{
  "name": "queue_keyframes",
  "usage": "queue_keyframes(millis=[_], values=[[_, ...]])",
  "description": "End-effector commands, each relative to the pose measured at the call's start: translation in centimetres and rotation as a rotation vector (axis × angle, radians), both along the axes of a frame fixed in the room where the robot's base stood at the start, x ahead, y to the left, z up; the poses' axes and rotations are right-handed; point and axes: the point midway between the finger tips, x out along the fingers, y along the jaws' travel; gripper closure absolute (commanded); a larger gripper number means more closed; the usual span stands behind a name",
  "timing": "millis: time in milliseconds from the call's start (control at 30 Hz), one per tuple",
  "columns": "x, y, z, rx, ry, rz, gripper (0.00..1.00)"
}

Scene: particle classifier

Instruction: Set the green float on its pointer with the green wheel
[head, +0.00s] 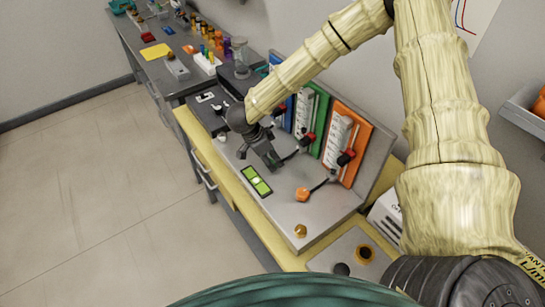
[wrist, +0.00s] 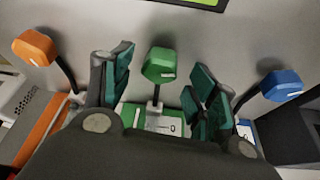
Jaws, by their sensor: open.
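The green wheel (wrist: 158,65) is a faceted knob on a dark stem, and in the wrist view it sits between my open fingers, with a gap visible on both sides. My gripper (head: 270,155) reaches down over the sloping console; it also shows in the wrist view (wrist: 164,76). The green panel (head: 319,120) carries a white scale (head: 305,115); its lower end shows in the wrist view (wrist: 130,115). The float and its pointer are too small to make out. The green wheel is hidden by my gripper in the head view.
The orange wheel (wrist: 36,48) and blue wheel (wrist: 282,85) flank my gripper. The orange panel (head: 348,140) stands to the right of the green one, the blue panel (head: 288,112) to its left. A lit green display (head: 256,181) lies on the console front. A brass knob (head: 300,231) is nearer.

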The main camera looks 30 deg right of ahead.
Motion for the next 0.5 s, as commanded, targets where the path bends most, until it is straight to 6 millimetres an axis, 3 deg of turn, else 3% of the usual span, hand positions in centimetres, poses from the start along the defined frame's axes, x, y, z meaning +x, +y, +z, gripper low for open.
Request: queue_keyframes(millis=[200,500], values=[[-0.1,-0.6,-1.3,-0.001,0.001,0.001,0.41],[-0.1,-0.7,-1.6,-0.001,0.000,0.001,0.41]])
